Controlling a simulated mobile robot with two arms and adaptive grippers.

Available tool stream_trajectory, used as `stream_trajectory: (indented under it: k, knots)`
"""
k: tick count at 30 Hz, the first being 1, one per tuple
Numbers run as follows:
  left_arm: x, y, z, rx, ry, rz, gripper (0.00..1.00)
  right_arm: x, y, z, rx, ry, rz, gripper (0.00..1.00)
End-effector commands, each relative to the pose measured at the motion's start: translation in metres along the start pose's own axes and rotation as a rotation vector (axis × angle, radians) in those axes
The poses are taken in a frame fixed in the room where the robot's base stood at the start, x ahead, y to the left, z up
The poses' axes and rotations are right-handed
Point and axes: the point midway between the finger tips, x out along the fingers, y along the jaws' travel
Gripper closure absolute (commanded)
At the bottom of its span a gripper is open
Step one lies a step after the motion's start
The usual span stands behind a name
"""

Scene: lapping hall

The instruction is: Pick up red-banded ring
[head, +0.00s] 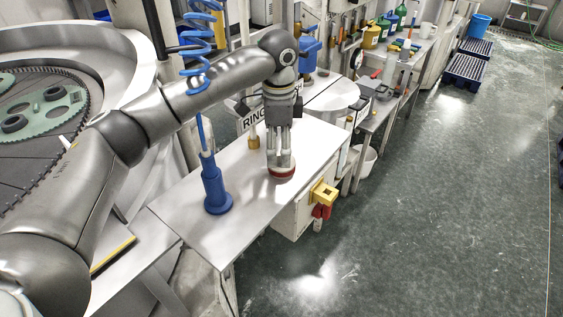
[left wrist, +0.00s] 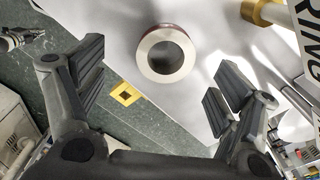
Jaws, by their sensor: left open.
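The red-banded ring (head: 281,173) stands on the light metal tabletop (head: 235,230), below my left gripper (head: 279,148). In the head view the fingers partly cover the ring, and its red band shows at the lower edge. In the left wrist view the ring (left wrist: 146,52) shows its pale end face and dark round hole, with a bit of red at its rim. The ring lies in the gap between the two open fingers of the left gripper (left wrist: 157,80), ahead of them, and nothing is held. My right gripper is not in view.
A blue upright tool (head: 216,190) with a coiled blue hose stands left of the ring. A sign reading RING (head: 254,118) on a brass foot (head: 253,142) stands behind. A yellow switch box (head: 323,194) is on the table's right side. The front tabletop is clear.

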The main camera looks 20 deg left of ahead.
Motion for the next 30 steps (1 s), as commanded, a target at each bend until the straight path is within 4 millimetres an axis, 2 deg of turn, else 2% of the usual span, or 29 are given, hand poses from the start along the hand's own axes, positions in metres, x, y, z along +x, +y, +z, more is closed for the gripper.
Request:
stream_trajectory:
  k: [7, 12, 20, 30]
  knots:
    - [0.027, -0.003, -0.005, 0.000, -0.003, 0.004, 0.13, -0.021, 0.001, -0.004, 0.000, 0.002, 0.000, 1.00]
    - [0.049, -0.003, -0.005, 0.000, -0.002, 0.001, 0.13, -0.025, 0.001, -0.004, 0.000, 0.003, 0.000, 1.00]
    - [0.054, -0.003, -0.005, 0.000, 0.000, -0.001, 0.13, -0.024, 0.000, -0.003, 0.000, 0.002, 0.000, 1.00]
    - [0.053, -0.003, -0.005, 0.000, 0.000, -0.001, 0.55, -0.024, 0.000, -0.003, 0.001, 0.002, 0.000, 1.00]
